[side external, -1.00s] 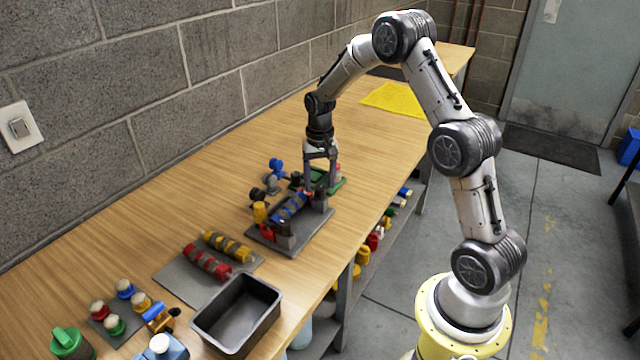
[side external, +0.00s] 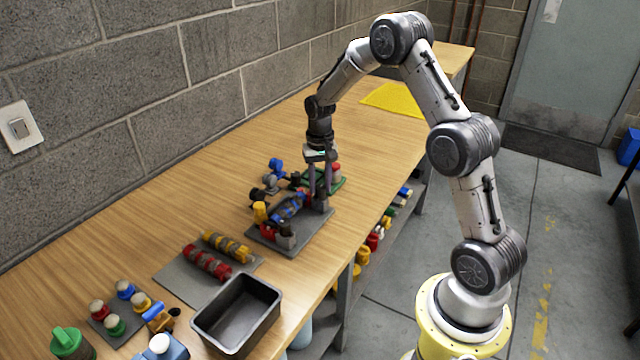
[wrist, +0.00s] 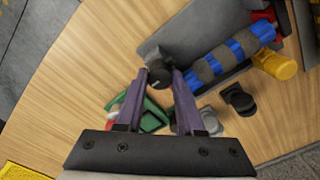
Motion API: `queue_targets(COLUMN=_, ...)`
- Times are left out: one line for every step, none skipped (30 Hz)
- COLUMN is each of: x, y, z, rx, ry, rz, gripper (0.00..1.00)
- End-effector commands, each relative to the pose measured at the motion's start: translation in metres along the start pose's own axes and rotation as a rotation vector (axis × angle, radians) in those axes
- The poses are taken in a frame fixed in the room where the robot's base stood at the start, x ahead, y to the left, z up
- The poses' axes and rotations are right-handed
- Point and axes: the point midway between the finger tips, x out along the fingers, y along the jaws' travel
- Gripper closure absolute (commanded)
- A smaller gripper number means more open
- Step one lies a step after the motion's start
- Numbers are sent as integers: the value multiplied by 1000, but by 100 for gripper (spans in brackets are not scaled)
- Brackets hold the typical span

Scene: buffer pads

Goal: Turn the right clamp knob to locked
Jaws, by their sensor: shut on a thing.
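The clamp fixture is a grey plate (side external: 312,232) on the bench, holding a blue roller with grey bands (side external: 288,207); the roller also shows in the wrist view (wrist: 238,48). My gripper (side external: 320,193) points down at the fixture's far right end. In the wrist view my gripper (wrist: 160,74) is shut on a dark round knob (wrist: 159,76), the right clamp knob, with a finger on each side. The knob stands beside the roller's end on a grey block (wrist: 155,52). The fingers partly hide it, and I cannot read its locked mark.
A yellow knob (side external: 260,211) is at the fixture's near end. A green frame (side external: 338,181) lies behind my gripper. Red (side external: 207,262) and yellow (side external: 228,246) rollers lie on a grey mat, near an empty dark tray (side external: 236,313). Bench right of the fixture is clear.

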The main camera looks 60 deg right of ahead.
Motion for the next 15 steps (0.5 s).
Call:
queue_targets(x=-1, y=0, z=0, rx=-3, ry=0, rz=0, gripper=100)
queue_targets(x=-1, y=0, z=0, rx=-6, ry=0, rz=0, gripper=100)
queue_targets(x=-1, y=0, z=0, rx=-12, ry=0, rz=0, gripper=100)
queue_targets(x=-1, y=0, z=0, rx=-18, ry=0, rz=0, gripper=100)
queue_targets(x=-1, y=0, z=0, rx=-25, ry=0, rz=0, gripper=100)
queue_targets(x=-1, y=0, z=0, rx=-38, ry=0, rz=0, gripper=100)
queue_targets(x=-1, y=0, z=0, rx=-49, ry=0, rz=0, gripper=100)
queue_targets(x=-1, y=0, z=0, rx=-61, ry=0, rz=0, gripper=100)
queue_targets(x=-1, y=0, z=0, rx=-82, ry=1, rz=0, gripper=100)
queue_targets(x=-1, y=0, z=0, rx=-99, ry=1, rz=0, gripper=100)
queue_targets(x=-1, y=0, z=0, rx=-118, ry=2, rz=0, gripper=100)
queue_targets(x=-1, y=0, z=0, rx=-146, ry=1, rz=0, gripper=100)
queue_targets(x=-1, y=0, z=0, rx=-167, ry=1, rz=0, gripper=100)
queue_targets(x=-1, y=0, z=0, rx=-191, ry=1, rz=0, gripper=100)
queue_targets(x=-1, y=0, z=0, rx=-225, ry=0, rz=0, gripper=100)
